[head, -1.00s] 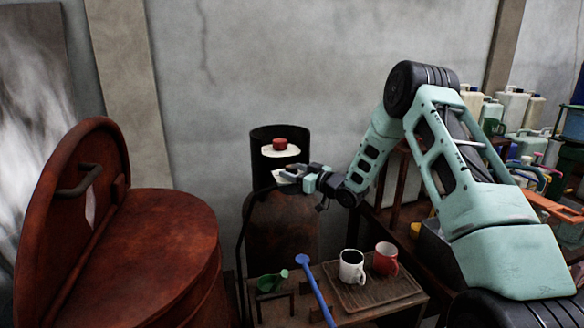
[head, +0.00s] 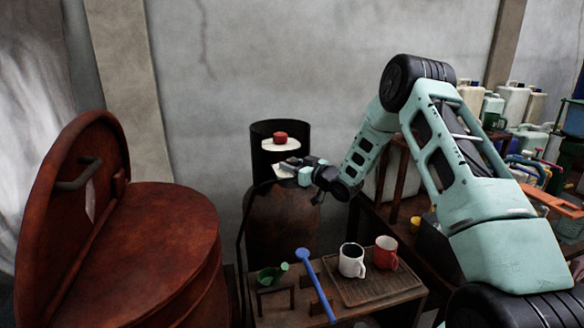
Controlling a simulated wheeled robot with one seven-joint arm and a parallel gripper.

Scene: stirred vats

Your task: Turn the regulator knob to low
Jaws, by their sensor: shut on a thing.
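A dark gas cylinder (head: 283,222) stands against the wall with an open black collar (head: 262,132) on top. Inside the collar sits a round white top with a red cap (head: 280,137). Lower down in the collar opening is a small pale plate (head: 279,171). My gripper (head: 287,166) reaches in from the right, its fingertips at this plate and below the red cap, apart from it. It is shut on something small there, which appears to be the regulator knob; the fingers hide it. The knob's setting cannot be read.
A large rusty vat (head: 165,235) with a raised lid (head: 60,215) stands at left. A low table holds a tray (head: 380,289) with a white mug (head: 351,260) and a red mug (head: 385,252), a blue ladle (head: 314,285) and a green scoop (head: 271,275). Canisters (head: 513,105) crowd the far right.

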